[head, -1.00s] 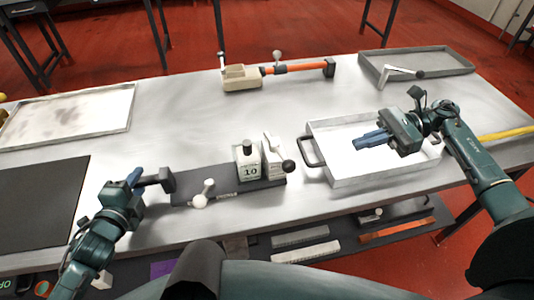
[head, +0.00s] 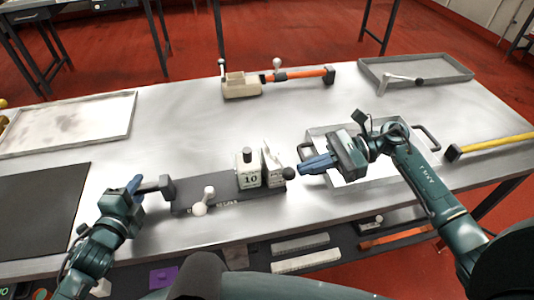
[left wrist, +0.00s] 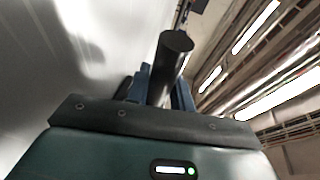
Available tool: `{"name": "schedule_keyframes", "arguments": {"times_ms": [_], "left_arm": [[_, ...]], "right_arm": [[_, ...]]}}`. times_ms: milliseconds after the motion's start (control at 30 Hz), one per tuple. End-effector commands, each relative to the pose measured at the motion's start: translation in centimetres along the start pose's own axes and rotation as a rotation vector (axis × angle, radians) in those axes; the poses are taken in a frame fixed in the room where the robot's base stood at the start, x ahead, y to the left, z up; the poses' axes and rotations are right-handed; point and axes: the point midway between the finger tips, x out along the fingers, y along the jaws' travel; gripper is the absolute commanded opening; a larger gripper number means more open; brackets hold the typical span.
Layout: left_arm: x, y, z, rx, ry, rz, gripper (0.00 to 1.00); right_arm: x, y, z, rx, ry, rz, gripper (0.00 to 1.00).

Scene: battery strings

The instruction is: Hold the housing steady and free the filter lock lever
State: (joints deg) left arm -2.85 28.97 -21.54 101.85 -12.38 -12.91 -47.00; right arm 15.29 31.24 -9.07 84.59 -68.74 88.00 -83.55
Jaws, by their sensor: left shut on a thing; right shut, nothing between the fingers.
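The housing is a dark flat base (head: 223,199) with a cream block marked 10 (head: 249,170) and a second pale block (head: 272,165) at its right end. A lever with a black ball knob (head: 289,173) sits beside the second block. A white ball-ended lever (head: 203,203) stands nearer the left end. My left gripper (head: 138,186) is shut on the black handle (head: 165,186) at the housing's left end. In the left wrist view, the dark handle bar (left wrist: 172,60) lies between its blue fingers. My right gripper (head: 303,166) is shut and empty, just right of the black knob; contact is unclear.
A metal tray with handles (head: 395,178) lies under my right arm. A beige and orange tool (head: 242,85) lies behind. A grey tray (head: 440,64) stands back right, a pale tray (head: 65,120) left, and a yellow-handled tool (head: 490,146) right.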

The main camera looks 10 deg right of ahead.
Motion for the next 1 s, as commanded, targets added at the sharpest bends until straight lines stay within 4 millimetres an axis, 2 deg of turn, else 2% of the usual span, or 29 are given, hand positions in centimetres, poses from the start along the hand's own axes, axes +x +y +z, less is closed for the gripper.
{"name": "schedule_keyframes", "arguments": {"times_ms": [33,433,767,1000], "left_arm": [[-0.1,1.2,-0.1,-0.004,-0.003,0.025,0.00],[-0.1,1.2,-0.1,-0.004,-0.003,0.025,0.00],[-0.1,1.2,-0.1,-0.004,-0.003,0.025,0.00],[-0.1,1.2,-0.1,-0.004,-0.002,0.024,0.00]], "right_arm": [[0.2,0.0,-0.1,0.000,0.000,0.000,0.00],[0.4,0.1,-0.1,0.003,0.001,-0.011,0.00],[2.1,1.1,0.2,0.039,0.002,-0.192,0.00],[3.2,1.4,0.5,0.041,-0.001,-0.202,0.00]]}}
